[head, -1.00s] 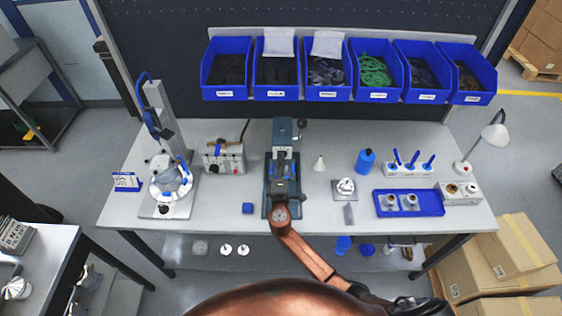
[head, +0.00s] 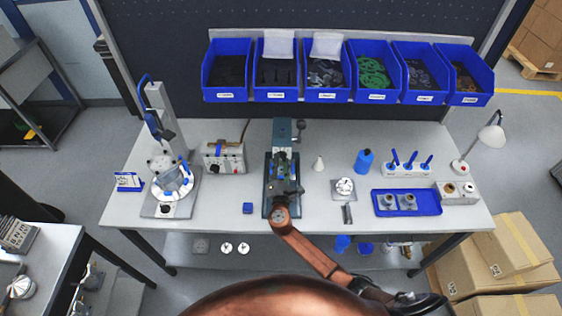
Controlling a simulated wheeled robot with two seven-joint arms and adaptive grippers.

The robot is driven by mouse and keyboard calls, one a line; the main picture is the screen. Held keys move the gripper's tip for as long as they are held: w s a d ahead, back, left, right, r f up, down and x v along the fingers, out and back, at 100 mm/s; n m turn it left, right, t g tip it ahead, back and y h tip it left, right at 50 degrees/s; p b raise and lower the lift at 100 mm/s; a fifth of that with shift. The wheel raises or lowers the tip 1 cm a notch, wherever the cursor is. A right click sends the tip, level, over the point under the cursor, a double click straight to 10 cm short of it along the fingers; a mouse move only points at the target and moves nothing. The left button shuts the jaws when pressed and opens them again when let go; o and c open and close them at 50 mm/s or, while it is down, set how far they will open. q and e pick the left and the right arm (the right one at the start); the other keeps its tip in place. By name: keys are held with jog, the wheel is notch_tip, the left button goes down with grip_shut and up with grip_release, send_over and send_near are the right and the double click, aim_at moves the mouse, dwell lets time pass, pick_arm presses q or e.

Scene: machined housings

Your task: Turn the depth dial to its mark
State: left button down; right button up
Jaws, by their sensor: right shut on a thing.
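A teal bench machine (head: 282,131) with a dark blue base stands in the middle of the workbench. A lever with a round knob sticks out at its upper right. My right gripper (head: 284,168) reaches over the front half of this machine from below, its dark body pointing away from me. It is shut on a small part there, which I take to be the depth dial. The gripper hides that part, so neither its face nor its mark can be read. My left gripper is not in view.
A stand with a white and blue round fixture (head: 172,183) and a control box (head: 224,157) are left of the machine. A metal fixture (head: 343,187) and a blue tray (head: 407,203) stand right. Blue bins (head: 326,94) hang behind.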

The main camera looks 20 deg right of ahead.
jog(key=shift+f, duration=0.1)
dwell(0.4)
jog(key=o, duration=1.1)
jog(key=shift+o, duration=0.2)
jog(key=v, duration=1.2)
